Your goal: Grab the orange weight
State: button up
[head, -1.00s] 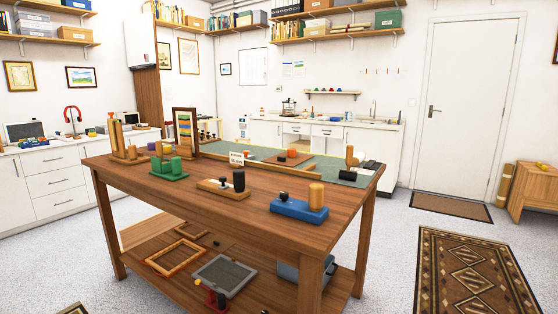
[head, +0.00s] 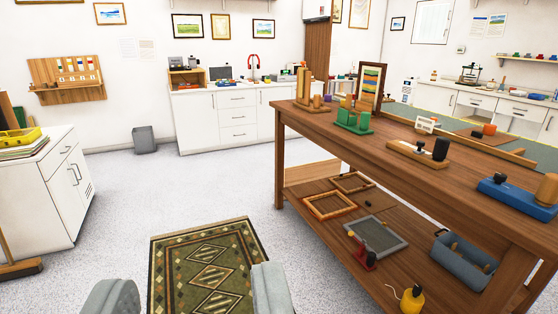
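My gripper (head: 190,292) shows at the bottom of the head view as two grey fingers, wide apart with only floor and rug between them. It is empty and well to the left of the workbench. Several orange things are in view, and I cannot tell for sure which is the orange weight. A yellow-orange weight-like piece with a dark top (head: 411,300) is low at the bottom right by the bench's lower shelf.
The wooden workbench (head: 345,115) fills the right side; its lower shelf holds frames, a grey tray (head: 376,235) and a blue-grey bin (head: 464,262). A patterned rug (head: 208,262) lies ahead. A white cabinet (head: 45,190) stands left. Open floor lies between cabinet and bench.

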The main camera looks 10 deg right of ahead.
aim_at(489, 130)
jog(key=i+l, duration=0.15)
jog(key=l, duration=0.6)
jog(key=i+l, duration=0.2)
jog(key=l, duration=0.55)
jog(key=i+l, duration=0.15)
jog(key=l, duration=0.6)
jog(key=i+l, duration=0.15)
jog(key=l, duration=0.6)
jog(key=i+l, duration=0.2)
jog(key=l, duration=0.55)
jog(key=i+l, duration=0.15)
jog(key=l, duration=0.6)
jog(key=i+l, duration=0.15)
jog(key=l, duration=0.6)
jog(key=i+l+u, duration=0.1)
jog(key=l, duration=0.65)
jog(key=i, duration=0.05)
